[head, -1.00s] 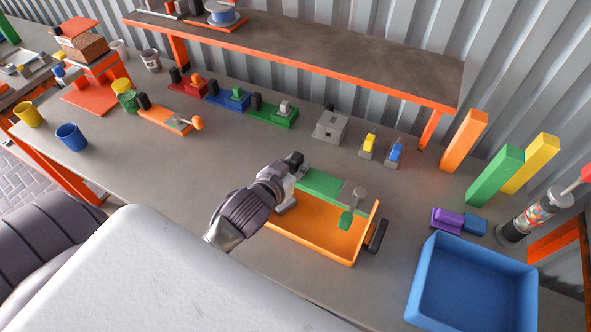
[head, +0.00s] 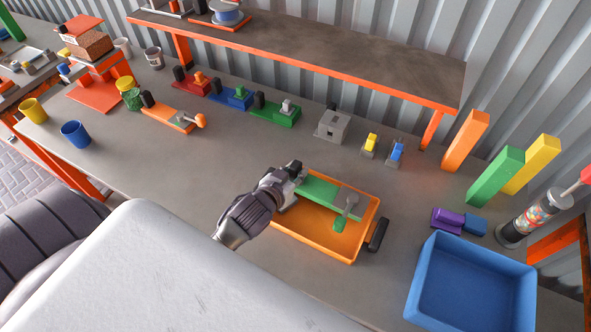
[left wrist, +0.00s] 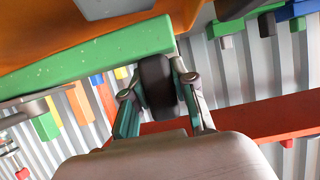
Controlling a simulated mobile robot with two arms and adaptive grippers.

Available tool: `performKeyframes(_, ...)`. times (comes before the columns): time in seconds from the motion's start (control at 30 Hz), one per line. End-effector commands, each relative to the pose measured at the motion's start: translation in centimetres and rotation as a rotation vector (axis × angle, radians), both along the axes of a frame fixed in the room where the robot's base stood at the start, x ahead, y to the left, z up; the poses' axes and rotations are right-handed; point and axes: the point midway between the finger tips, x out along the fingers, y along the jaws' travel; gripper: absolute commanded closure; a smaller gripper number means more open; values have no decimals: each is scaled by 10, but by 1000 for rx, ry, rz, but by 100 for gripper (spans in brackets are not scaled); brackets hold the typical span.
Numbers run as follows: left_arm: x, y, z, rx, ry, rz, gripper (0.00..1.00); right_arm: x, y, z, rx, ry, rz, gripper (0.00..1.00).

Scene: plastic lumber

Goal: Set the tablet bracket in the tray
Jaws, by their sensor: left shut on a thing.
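The tablet bracket (head: 322,190) is a green board with a grey arm and a green block at its right end. It is over the back part of the orange tray (head: 345,250), which has a black handle on its right. I cannot tell whether the bracket touches the tray. My left gripper (head: 294,174) is at the bracket's left end. In the left wrist view its fingers (left wrist: 160,95) are shut on the bracket's dark round knob (left wrist: 156,78), beside the green board (left wrist: 90,62). My right gripper is not in view.
A blue bin (head: 425,270) stands right of the tray. A purple and blue piece (head: 455,221) lies behind it. Green (head: 494,175), orange (head: 465,140) and yellow posts (head: 531,165) stand at the back right.

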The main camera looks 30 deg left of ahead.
Motion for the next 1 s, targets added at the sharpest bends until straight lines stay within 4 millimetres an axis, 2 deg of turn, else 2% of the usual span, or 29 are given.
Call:
performKeyframes(0.2, 1, 0, -5, -3, -4, 0, 100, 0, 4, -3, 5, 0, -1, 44)
performKeyframes(0.23, 0, 0, -7, -1, 1, 1, 72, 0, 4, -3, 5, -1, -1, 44)
performKeyframes(0.37, 0, 0, -6, 0, 0, 1, 50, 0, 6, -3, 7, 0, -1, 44)
performKeyframes(0.67, 0, 0, -6, 0, 0, 0, 49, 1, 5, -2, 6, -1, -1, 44)
performKeyframes(0.83, -1, 0, 9, 1, -1, -2, 49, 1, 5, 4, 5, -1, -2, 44)
performKeyframes(0.87, -7, -1, 6, 0, 2, -1, 49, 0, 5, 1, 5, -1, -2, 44)
performKeyframes(1.0, -35, -1, 16, -1, 2, -1, 49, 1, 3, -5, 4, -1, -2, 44)
